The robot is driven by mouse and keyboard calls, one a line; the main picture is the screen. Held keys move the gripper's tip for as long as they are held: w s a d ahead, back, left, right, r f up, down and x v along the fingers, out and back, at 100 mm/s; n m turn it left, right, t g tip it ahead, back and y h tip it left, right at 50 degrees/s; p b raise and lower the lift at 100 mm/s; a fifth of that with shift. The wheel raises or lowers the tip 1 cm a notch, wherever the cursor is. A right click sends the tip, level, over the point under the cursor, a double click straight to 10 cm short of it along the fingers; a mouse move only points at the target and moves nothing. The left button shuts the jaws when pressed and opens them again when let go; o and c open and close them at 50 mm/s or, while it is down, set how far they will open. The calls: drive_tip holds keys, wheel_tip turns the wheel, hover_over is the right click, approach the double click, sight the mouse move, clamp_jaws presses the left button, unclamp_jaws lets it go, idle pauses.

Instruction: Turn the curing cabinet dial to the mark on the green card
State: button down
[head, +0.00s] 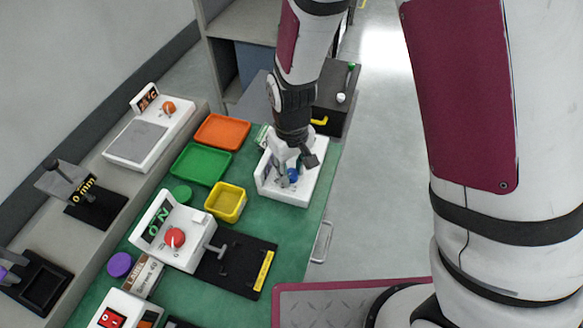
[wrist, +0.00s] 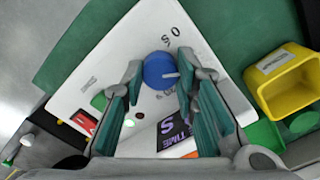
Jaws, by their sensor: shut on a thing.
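A white box (head: 300,190) with a blue dial (head: 294,174) stands on the green bench top. In the wrist view the blue dial (wrist: 160,70) sits on the white face, with a pale pointer line towards its right side. My gripper (wrist: 160,68) is shut on the blue dial, one finger on each side; it comes down from above in the head view (head: 289,176). Printed figures, a "0" among them, lie around the dial; some are hidden by the fingers. A purple-and-dark "TIME" label (wrist: 178,136) is partly covered. I cannot clearly make out the green card.
A yellow bin (head: 226,202), a green tray (head: 201,165) and an orange tray (head: 222,131) stand left of the white box. Another white unit with a red knob (head: 175,238) is nearer. A dark box (head: 335,98) with levers is behind.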

sight(291, 173)
drive_tip(key=m+p, duration=0.1)
drive_tip(key=m, duration=0.2)
drive_tip(key=shift+r+m+p, duration=0.1)
drive_tip(key=shift+m+p, duration=0.2)
drive_tip(key=shift+p, duration=0.05)
drive_tip(key=shift+m+p, duration=0.8)
drive_tip(key=shift+m, duration=0.9)
drive_tip(key=c, duration=1.2)
unclamp_jaws()
drive_tip(key=shift+c, duration=0.2)
wheel_tip(291, 173, up, 12)
